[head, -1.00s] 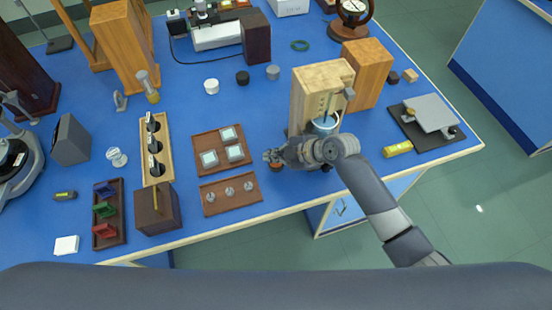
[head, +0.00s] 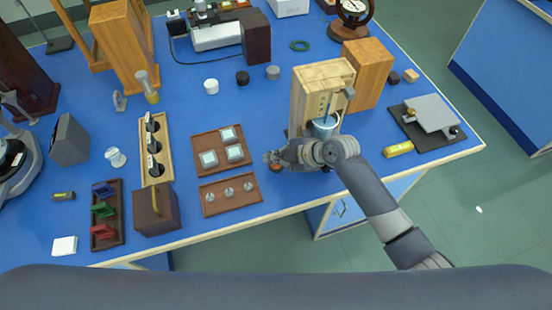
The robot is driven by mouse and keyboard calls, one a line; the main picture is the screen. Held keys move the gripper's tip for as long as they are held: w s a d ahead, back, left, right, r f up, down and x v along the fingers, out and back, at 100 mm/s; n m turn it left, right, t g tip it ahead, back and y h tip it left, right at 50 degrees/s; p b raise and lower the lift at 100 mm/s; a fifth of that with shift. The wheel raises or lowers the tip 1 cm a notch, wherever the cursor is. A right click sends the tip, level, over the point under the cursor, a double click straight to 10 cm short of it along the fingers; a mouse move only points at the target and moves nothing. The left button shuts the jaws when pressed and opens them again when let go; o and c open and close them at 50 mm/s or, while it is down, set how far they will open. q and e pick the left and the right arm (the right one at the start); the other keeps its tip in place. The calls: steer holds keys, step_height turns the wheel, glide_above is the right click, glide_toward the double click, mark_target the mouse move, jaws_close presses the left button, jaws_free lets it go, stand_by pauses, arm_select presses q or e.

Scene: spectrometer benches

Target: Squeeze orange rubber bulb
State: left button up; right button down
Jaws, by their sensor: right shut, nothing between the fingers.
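The orange rubber bulb (head: 276,168) is a small orange-brown round shape near the front edge of the blue bench, in front of a light wooden stand. It is partly hidden by my right gripper (head: 271,158). My right gripper reaches in from the right and sits directly over and beside the bulb. Its fingers are shut with nothing between them; whether they touch the bulb cannot be told. The light wooden stand (head: 308,90) holds a blue-and-silver cup (head: 325,126) just behind my wrist. My left gripper is not in view.
Wooden trays with glass squares (head: 197,142) and small discs (head: 203,197) lie left of the gripper. A yellow cylinder (head: 398,150) and a dark plate with a metal platform (head: 407,126) lie to the right. The bench's front edge (head: 290,211) runs close below the gripper.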

steer(key=shift+r+p, duration=0.8)
steer(key=shift+r, duration=0.2)
step_height(320, 180, up, 5)
steer(key=p, duration=0.4)
steer(key=shift+s, duration=0.1)
stand_by(0.6)
